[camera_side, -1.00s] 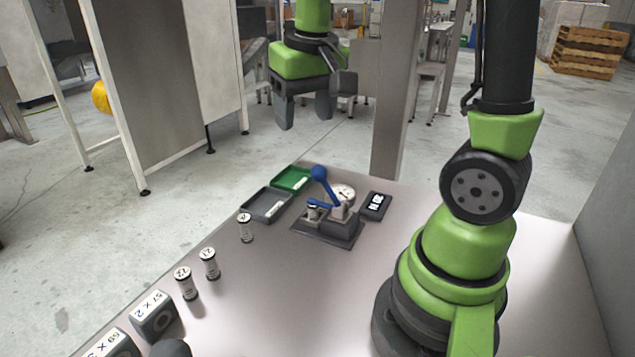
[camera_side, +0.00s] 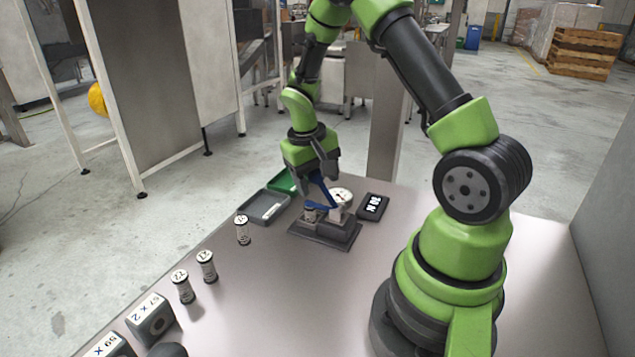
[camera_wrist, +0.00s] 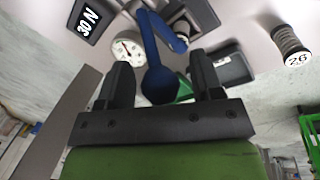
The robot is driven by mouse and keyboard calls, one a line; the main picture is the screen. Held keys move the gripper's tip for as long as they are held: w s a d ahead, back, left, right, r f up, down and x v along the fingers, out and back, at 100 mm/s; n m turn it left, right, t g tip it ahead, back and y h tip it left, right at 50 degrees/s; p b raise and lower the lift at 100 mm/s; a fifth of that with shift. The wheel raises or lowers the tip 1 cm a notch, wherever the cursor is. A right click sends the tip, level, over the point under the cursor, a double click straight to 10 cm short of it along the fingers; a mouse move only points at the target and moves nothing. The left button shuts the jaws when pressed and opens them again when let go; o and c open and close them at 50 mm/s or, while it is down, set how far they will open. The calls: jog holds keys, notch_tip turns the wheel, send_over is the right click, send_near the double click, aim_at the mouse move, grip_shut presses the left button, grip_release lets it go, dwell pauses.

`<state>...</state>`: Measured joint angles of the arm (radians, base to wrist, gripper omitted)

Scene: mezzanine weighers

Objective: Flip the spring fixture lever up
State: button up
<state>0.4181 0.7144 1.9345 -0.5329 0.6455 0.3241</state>
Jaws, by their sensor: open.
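The spring fixture (camera_side: 325,232) is a dark base on the table with a round white dial (camera_side: 342,194) and a blue lever (camera_side: 322,193). The lever also shows in the wrist view (camera_wrist: 158,75), its round knob end toward my gripper. My gripper (camera_side: 318,180) is down at the fixture from behind and above. In the wrist view my gripper (camera_wrist: 162,78) is open, with the lever's knob end between its two fingers. I see gaps beside the knob there; contact is hard to tell. The fingers partly hide the lever in the side view.
A display (camera_side: 372,206) reading 30 N stands right of the fixture. A grey tray (camera_side: 262,207) and a green tray (camera_side: 281,180) lie to the left. Several labelled spring cylinders (camera_side: 243,230) stand along the left edge, with marked blocks (camera_side: 151,317) in front. The table's middle is clear.

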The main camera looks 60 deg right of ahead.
jog(key=shift+d+f, duration=0.1)
jog(key=shift+f, duration=0.55)
grip_shut()
jog(key=shift+s+d+r+t, duration=0.1)
jog(key=shift+s+r+t, duration=0.2)
jog(key=shift+t, duration=0.25)
jog(key=shift+s+d+r+t, duration=0.1)
jog(key=shift+s+r+t, duration=0.05)
jog(key=shift+s+t, duration=0.35)
jog(key=shift+a+r+t, duration=0.1)
jog(key=shift+r+t, duration=0.05)
jog(key=shift+t, duration=0.3)
